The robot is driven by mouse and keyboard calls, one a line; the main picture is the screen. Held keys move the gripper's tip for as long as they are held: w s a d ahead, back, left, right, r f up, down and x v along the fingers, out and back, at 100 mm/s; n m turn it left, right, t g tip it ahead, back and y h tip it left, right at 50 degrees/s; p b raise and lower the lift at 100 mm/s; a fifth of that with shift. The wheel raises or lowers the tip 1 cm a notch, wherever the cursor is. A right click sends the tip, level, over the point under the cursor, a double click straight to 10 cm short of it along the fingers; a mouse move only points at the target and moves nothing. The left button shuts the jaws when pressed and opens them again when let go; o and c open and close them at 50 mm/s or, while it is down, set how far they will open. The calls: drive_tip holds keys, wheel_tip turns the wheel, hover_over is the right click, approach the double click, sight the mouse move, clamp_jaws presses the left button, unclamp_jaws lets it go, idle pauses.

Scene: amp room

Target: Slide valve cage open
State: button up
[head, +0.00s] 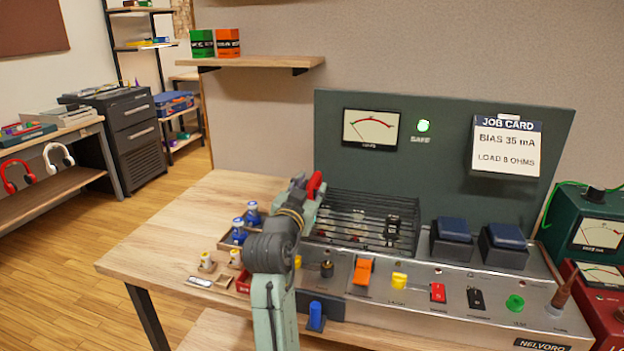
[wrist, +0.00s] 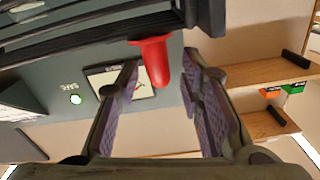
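The valve cage (head: 372,212) is a black barred cage on the amplifier chassis, with several parts dimly visible behind its bars. Its dark bars (wrist: 90,30) cross the top of the wrist view. A red handle (wrist: 152,62) sticks out from the cage edge; it also shows at the cage's left end in the head view (head: 315,184). My gripper (wrist: 162,72) is open, with one finger on each side of the red handle. Gaps show between handle and fingers in the wrist view. In the head view my gripper (head: 308,200) and arm hide the cage's left end.
The green back panel (head: 455,125) carries a meter, a lit green SAFE lamp (head: 423,126) and a job card. Two blue-topped transformers (head: 503,247) stand right of the cage. Small blue bottles (head: 253,214) stand left of my arm. The bench's back left (head: 205,205) is clear.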

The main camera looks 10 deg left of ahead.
drive_tip(key=shift+w+d, duration=0.15)
drive_tip(key=shift+w, duration=1)
drive_tip(key=shift+c, duration=0.6)
clamp_jaws()
